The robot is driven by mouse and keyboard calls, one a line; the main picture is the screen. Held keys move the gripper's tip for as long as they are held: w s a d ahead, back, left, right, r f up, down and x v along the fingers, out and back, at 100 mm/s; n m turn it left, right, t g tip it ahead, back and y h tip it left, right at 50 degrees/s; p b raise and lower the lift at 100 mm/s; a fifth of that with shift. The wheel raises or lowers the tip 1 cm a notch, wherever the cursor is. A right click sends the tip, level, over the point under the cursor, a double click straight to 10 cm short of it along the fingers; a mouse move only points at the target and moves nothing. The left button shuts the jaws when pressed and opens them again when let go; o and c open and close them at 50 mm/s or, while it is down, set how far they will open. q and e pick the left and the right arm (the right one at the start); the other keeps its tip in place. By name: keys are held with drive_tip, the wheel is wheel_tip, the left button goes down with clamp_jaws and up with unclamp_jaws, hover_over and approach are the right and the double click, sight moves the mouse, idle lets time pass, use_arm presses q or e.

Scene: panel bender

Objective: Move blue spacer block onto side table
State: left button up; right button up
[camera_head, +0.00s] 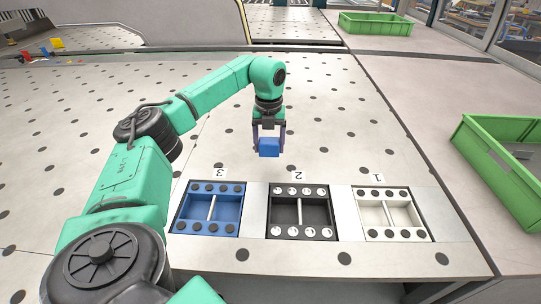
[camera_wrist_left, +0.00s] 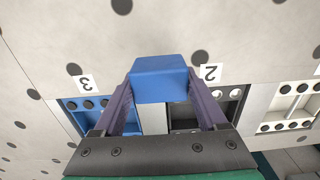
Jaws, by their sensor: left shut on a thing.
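The blue spacer block (camera_head: 269,148) is held between the two fingers of my left gripper (camera_head: 268,138), above the dotted table behind the tray marked 2. In the left wrist view the block (camera_wrist_left: 160,78) sits between the fingertips of the gripper (camera_wrist_left: 163,88), with a finger on each side. I cannot tell its exact height above the table. No side table can be clearly made out. My right gripper is not in view.
A blue tray (camera_head: 211,225), a black tray (camera_head: 300,232) and a white tray (camera_head: 412,235) are set along the front edge of the dotted table (camera_head: 330,130). Green crates stand at the right (camera_head: 500,128) and far back (camera_head: 375,31). Small coloured pieces lie far left.

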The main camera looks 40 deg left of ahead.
sight(269, 156)
use_arm(q)
wheel_tip(269, 156, down, 4)
drive_tip(key=shift+f+p, duration=0.15)
drive_tip(key=shift+p, duration=0.35)
drive_tip(key=shift+f, duration=0.35)
drive_tip(key=shift+f, duration=0.1)
drive_tip(key=o, duration=1.4)
drive_tip(key=shift+c, duration=0.2)
wheel_tip(269, 156, up, 12)
drive_tip(key=b, duration=0.2)
drive_tip(key=shift+b, duration=0.4)
